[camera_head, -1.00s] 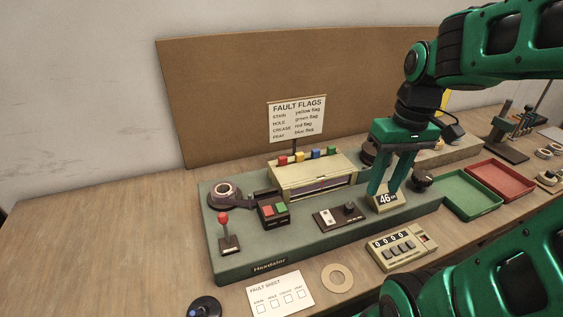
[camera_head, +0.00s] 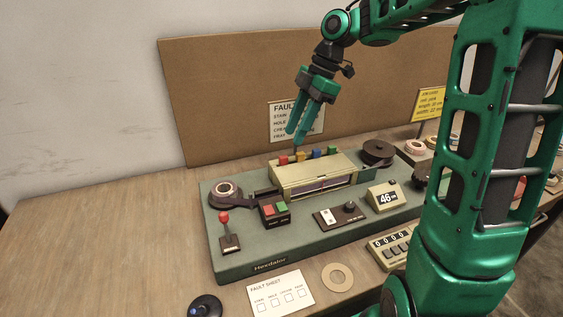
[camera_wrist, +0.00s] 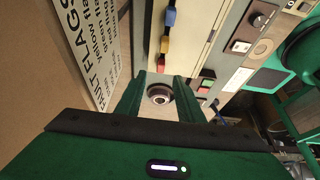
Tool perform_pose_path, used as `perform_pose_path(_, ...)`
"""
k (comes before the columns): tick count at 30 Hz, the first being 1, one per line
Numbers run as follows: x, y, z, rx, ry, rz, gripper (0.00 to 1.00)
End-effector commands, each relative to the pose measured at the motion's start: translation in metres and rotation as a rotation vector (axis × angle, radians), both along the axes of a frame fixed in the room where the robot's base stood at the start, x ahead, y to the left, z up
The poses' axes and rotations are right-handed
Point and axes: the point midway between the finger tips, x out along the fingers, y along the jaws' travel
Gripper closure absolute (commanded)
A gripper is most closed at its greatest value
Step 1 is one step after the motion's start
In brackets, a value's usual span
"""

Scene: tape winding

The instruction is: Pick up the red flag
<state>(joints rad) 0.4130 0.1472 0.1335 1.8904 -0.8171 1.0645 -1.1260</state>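The red flag (camera_head: 283,160) is a small red block at the left end of a row on top of the cream box (camera_head: 290,184). In the wrist view the red flag (camera_wrist: 161,63) shows just beyond the gap between the fingertips. My gripper (camera_head: 295,139) is above the box, tilted down, near the red and yellow flags. In the wrist view both fingers of my gripper (camera_wrist: 159,80) are apart with nothing between them.
Beside the red flag stand the yellow flag (camera_head: 300,156), blue flag (camera_head: 317,152) and green flag (camera_head: 332,150). The fault flags sign (camera_head: 284,122) stands close behind my gripper. A dark reel (camera_head: 378,151) is right of the box. The table's left side is clear.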

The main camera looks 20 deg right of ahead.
Motion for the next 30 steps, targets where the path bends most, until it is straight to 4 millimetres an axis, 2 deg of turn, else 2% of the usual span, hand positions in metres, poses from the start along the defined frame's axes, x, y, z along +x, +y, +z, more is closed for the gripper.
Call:
perform_pose_path(3,0.0,0.007,-0.015,0.001,0.003,-0.001,0.66)
perform_pose_path(11,-0.001,0.013,-0.031,0.0,0.001,-0.003,0.66)
perform_pose_path(21,-0.001,0.029,-0.068,-0.001,0.002,-0.004,0.66)
perform_pose_path(29,-0.001,0.03,-0.071,-0.001,0.001,-0.004,0.66)
perform_pose_path(30,-0.001,0.03,-0.071,-0.001,0.001,-0.004,0.7)
